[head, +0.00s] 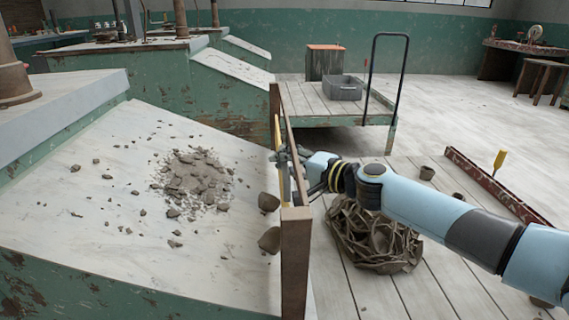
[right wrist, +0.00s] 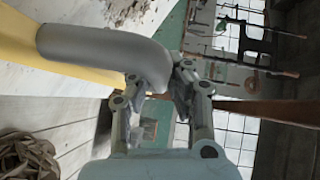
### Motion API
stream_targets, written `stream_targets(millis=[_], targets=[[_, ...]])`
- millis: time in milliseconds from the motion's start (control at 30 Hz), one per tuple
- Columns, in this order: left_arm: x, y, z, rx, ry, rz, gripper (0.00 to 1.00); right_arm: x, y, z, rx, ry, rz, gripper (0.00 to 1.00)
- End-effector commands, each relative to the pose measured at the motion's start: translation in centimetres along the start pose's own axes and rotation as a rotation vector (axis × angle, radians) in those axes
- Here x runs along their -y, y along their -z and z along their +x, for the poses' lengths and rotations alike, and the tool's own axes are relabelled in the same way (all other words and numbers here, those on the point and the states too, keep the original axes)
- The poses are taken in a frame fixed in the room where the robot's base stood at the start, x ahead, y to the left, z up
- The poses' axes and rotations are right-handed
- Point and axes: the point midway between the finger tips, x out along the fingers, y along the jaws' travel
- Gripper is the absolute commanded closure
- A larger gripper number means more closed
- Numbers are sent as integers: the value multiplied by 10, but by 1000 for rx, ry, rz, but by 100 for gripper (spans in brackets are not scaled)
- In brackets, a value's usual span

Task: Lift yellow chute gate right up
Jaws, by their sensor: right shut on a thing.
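The yellow chute gate (head: 278,133) shows as a thin, edge-on strip at the lower right end of the pale sloping chute (head: 110,200), beside brown wooden posts (head: 295,262). In the right wrist view the yellow gate (right wrist: 75,70) lies behind a thick grey handle (right wrist: 105,50). My right gripper (head: 285,156) is at the gate, with its arm coming from the right. In the right wrist view my right gripper (right wrist: 160,92) is shut on the grey handle's end. How high the gate stands is hard to tell. My left gripper is out of view.
Clay crumbs (head: 195,178) lie on the chute, and two larger lumps (head: 269,240) sit by the gate post. A heap of clay strips (head: 372,235) lies on the planks below my right arm. A cart (head: 335,108) carries a grey bin (head: 343,90) behind.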

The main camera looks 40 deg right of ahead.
Motion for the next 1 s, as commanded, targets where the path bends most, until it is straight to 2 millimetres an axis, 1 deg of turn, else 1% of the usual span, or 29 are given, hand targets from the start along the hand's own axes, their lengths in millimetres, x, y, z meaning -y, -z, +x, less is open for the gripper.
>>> stream_targets(millis=[33, 267, 300, 467, 500, 733, 833, 933, 1000], targets=[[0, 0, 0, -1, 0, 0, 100, 2, 1, 0, -2, 2, 0, 100], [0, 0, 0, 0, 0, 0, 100, 1, 1, 0, -2, 2, 0, 100], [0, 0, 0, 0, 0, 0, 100, 1, 1, 0, -2, 2, 0, 84], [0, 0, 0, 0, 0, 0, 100, 1, 1, 0, -2, 2, -1, 63], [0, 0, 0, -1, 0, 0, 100, 1, 1, 0, -2, 2, -1, 62], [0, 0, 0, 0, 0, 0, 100, 2, 1, 0, -2, 4, -2, 62], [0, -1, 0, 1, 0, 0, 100, 3, 1, -2, -1, 4, -2, 62], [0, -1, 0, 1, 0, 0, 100, 2, 1, -12, 0, 2, -3, 62], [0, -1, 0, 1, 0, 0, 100, 1, 1, -22, 0, 1, -2, 62]])
